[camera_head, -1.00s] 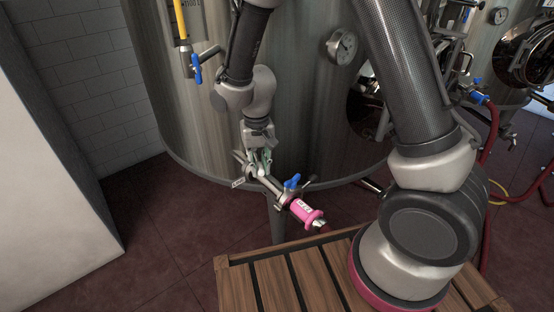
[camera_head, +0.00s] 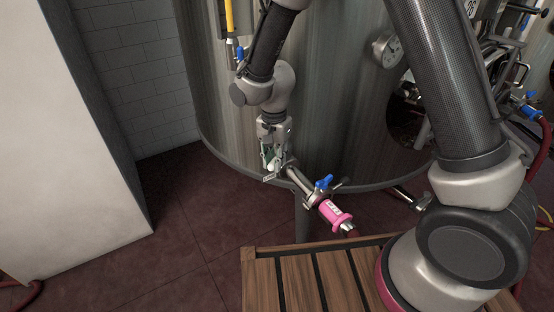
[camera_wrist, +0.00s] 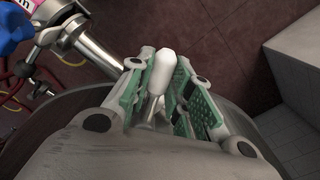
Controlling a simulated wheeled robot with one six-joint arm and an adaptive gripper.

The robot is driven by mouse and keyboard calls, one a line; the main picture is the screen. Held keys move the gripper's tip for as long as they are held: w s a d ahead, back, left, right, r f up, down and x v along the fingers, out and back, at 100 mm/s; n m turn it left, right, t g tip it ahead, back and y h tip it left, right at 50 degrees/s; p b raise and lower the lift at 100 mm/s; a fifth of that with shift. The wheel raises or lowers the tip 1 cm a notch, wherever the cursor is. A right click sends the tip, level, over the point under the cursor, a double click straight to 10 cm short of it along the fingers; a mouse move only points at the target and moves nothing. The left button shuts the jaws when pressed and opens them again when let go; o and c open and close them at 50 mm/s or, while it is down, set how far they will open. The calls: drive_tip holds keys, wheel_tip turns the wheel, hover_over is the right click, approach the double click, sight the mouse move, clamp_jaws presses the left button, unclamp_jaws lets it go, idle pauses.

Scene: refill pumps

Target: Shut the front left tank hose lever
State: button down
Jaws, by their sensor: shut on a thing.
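My gripper (camera_head: 272,167) is low in front of the left tank, at the tank end of its outlet pipe (camera_head: 299,180). In the wrist view its green-padded fingers (camera_wrist: 164,65) are shut on a pale, round-ended lever (camera_wrist: 162,74), the tank hose lever. The rounded tip sticks out between the pads. Fingers hide its lower part, so its exact angle is unclear. A blue valve handle (camera_head: 323,183) is further along the pipe, right of my gripper and apart from it. It also shows in the wrist view (camera_wrist: 14,32).
The pink-sleeved hose coupling (camera_head: 335,213) ends the pipe, above a slatted wooden platform (camera_head: 295,280). The tank wall (camera_head: 340,120) is close behind my gripper. A white block (camera_head: 60,130) is at left; dark red floor (camera_head: 195,225) lies free between.

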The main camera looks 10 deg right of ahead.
drive_tip(key=shift+w+a, duration=0.1)
idle(0.3)
drive_tip(key=c, duration=1.3)
unclamp_jaws()
drive_tip(key=shift+r, duration=0.1)
wheel_tip(320, 180, up, 12)
drive_tip(key=shift+f, duration=0.1)
